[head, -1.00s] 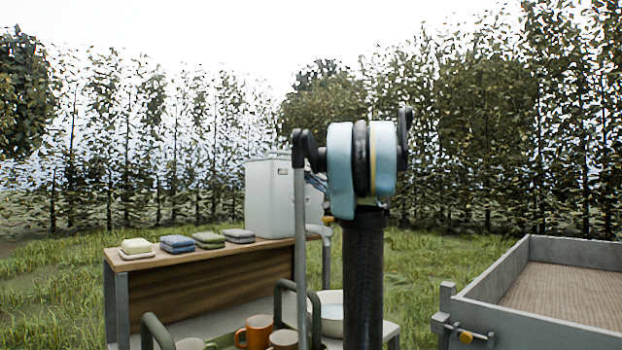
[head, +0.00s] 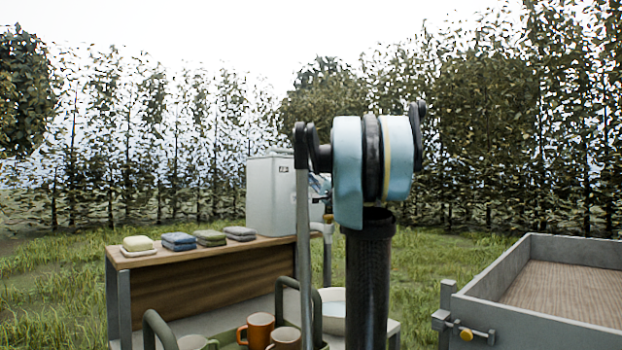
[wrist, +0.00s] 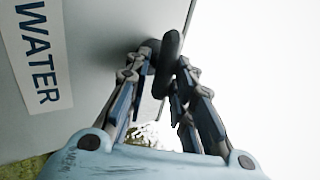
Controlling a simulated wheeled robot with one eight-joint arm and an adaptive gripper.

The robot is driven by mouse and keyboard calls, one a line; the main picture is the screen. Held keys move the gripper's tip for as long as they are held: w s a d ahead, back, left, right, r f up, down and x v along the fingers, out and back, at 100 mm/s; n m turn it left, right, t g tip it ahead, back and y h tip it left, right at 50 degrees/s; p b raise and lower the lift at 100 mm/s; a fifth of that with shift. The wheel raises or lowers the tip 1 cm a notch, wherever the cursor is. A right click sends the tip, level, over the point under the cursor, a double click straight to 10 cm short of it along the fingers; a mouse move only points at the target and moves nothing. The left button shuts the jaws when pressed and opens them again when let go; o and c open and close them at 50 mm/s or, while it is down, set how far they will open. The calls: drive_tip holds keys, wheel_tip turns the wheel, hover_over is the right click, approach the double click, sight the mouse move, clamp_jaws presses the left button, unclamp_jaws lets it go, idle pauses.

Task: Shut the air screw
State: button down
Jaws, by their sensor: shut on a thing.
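A pale grey water container (head: 270,200) stands at the right end of the wooden table. In the wrist view its wall (wrist: 100,30) fills the left side, with a "WATER" label (wrist: 37,50). The air screw, a dark knob with a flat bar (wrist: 170,48), sticks out from that wall. My gripper (wrist: 167,66) is shut on the air screw, with fingers on both sides of it. In the head view my arm covers most of the gripper and the air screw.
A yellow-handled tap (head: 328,218) shows low on the container's right side. Folded cloths (head: 180,241) lie along the table (head: 200,285).

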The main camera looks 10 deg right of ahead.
drive_tip(key=shift+w+d+r, duration=0.15)
drive_tip(key=shift+d+r, duration=0.05)
drive_tip(key=shift+r, duration=0.05)
drive_tip(key=c, duration=1.5)
unclamp_jaws()
drive_tip(key=shift+c, duration=0.2)
drive_tip(key=shift+f, duration=0.1)
drive_tip(key=v, duration=1.2)
